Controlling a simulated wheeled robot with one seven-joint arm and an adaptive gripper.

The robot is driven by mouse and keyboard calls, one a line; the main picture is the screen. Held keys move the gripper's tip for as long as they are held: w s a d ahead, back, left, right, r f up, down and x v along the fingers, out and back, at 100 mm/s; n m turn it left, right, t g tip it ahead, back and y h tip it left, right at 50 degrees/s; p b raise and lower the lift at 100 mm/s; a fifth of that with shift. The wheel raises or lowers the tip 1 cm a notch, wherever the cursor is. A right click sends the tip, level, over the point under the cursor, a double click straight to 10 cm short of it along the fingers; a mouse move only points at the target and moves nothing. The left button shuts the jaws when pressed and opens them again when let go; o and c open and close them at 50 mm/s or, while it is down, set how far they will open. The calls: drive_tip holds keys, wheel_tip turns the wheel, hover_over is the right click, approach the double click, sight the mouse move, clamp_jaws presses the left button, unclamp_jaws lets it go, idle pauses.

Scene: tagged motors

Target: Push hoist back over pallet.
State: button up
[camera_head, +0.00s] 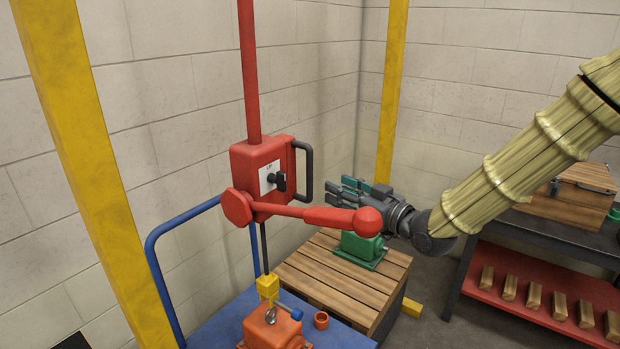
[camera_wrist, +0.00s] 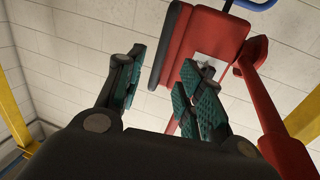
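The hoist's red control box (camera_head: 262,172) hangs on a red post, with a black handle (camera_head: 303,170) on its right side and a red lever arm ending in a ball (camera_head: 366,221). Its cable and yellow hook block (camera_head: 267,287) hang down at an orange motor (camera_head: 272,328) on the blue cart (camera_head: 215,325). The wooden pallet (camera_head: 335,290) is to the right, bearing a green motor (camera_head: 362,249). My gripper (camera_head: 345,191) is open just right of the handle, behind the red lever in the head view. In the wrist view its teal fingers (camera_wrist: 163,68) are apart, the red box (camera_wrist: 200,45) beyond them.
Yellow posts stand at the left (camera_head: 80,150) and behind the pallet (camera_head: 391,100). A blue cart rail (camera_head: 155,270) rises beside the hoist. A dark bench with a red shelf (camera_head: 540,295) holding several wooden blocks is at right. Block walls close off the back.

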sight(312, 171)
drive_tip(key=x, duration=0.3)
drive_tip(key=r+p+x, duration=0.1)
drive_tip(key=x, duration=0.3)
drive_tip(key=r+p+x, duration=0.1)
drive_tip(key=x, duration=0.3)
drive_tip(key=shift+a, duration=0.1)
clamp_jaws()
